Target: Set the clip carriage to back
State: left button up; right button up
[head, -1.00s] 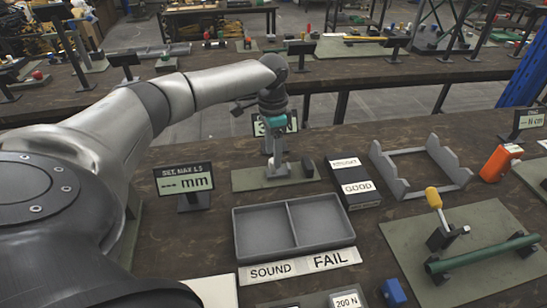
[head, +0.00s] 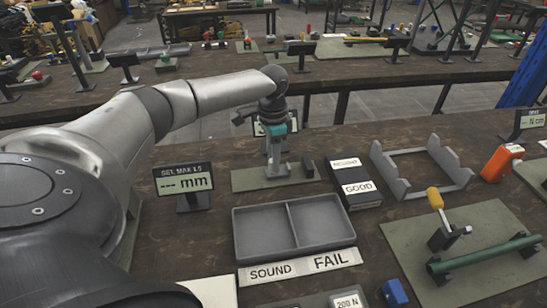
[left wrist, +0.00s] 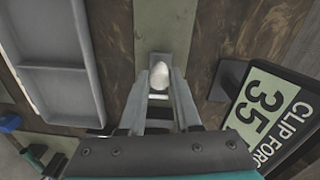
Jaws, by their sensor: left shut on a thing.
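In the head view, my left gripper (head: 277,160) points down over a grey-green base plate (head: 247,180) near the middle of the bench. In the left wrist view, its two fingers (left wrist: 160,95) are close in on a pale rounded knob (left wrist: 160,77), which I take to be on the clip carriage. The gripper is shut on it. The fingers and wrist hide most of the carriage, so its exact position along the plate cannot be read. My right gripper is not in view.
A CLIP FORCE display (left wrist: 265,110) stands close to the gripper in the left wrist view. In the head view, a mm display (head: 184,181) stands left of the plate. A two-compartment tray (head: 293,228) lies in front, and a GOOD-labelled block (head: 366,200) is to the right.

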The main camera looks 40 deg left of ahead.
pick_arm(q)
grip_shut()
dwell(0.8)
jog(key=shift+s+a+r+p, duration=0.1)
jog(key=shift+s+p, duration=0.05)
jog(key=shift+p, duration=0.3)
jog(key=s+a+p, duration=0.2)
jog(key=p, duration=0.2)
jog(key=shift+s+p, duration=0.3)
jog(key=shift+p, duration=0.1)
jog(key=shift+s+a+p, duration=0.6)
jog(key=shift+s+p, duration=0.05)
